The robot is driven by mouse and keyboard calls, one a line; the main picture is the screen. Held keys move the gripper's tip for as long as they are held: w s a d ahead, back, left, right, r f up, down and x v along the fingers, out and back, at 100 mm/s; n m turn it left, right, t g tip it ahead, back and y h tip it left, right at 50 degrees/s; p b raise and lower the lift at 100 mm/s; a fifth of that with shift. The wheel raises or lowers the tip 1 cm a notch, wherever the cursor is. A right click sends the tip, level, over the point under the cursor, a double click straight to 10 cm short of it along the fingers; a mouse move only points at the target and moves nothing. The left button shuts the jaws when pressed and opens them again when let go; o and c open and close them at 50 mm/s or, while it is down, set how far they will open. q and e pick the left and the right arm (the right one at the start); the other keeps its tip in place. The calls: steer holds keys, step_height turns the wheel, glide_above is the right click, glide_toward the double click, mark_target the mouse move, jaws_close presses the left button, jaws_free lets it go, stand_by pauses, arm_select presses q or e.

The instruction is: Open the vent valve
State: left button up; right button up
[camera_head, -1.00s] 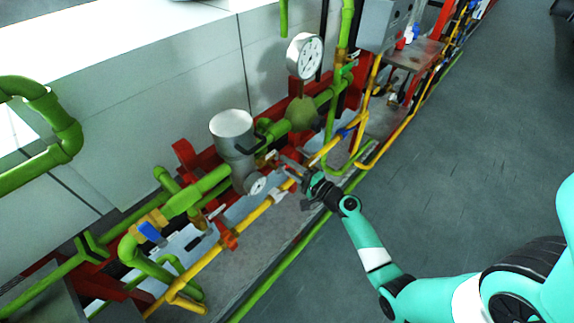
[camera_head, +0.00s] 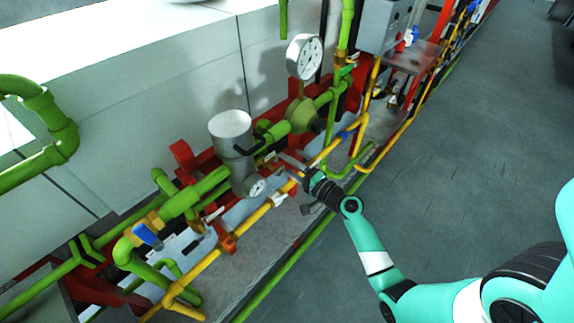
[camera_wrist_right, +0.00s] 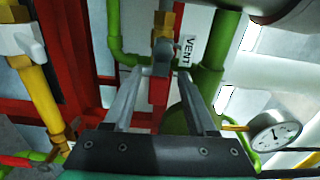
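A white VENT label (camera_wrist_right: 188,50) hangs beside a small brass valve fitting (camera_wrist_right: 164,22) at the top middle of the right wrist view. A grey metal piece (camera_wrist_right: 163,54), perhaps the valve's handle, sits below the brass, with a red upright part (camera_wrist_right: 159,90) under it. My right gripper (camera_wrist_right: 163,78) is open. Its two fingers lie on either side of the grey and red parts in the picture; I cannot tell whether they touch. In the head view my right gripper (camera_head: 288,168) reaches in among the pipes, right of the grey cylinder, and the vent valve is hard to make out. My left gripper is out of view.
Green pipes (camera_head: 205,190) and a yellow pipe (camera_head: 252,215) run along the skid close to the gripper. A grey capped cylinder (camera_head: 231,127) and a round gauge (camera_head: 304,57) stand nearby. The dark floor (camera_head: 450,170) to the right is clear.

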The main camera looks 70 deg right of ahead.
steer(key=v, duration=1.1)
steer(key=shift+s+p, duration=0.3)
steer(key=shift+a, duration=0.1)
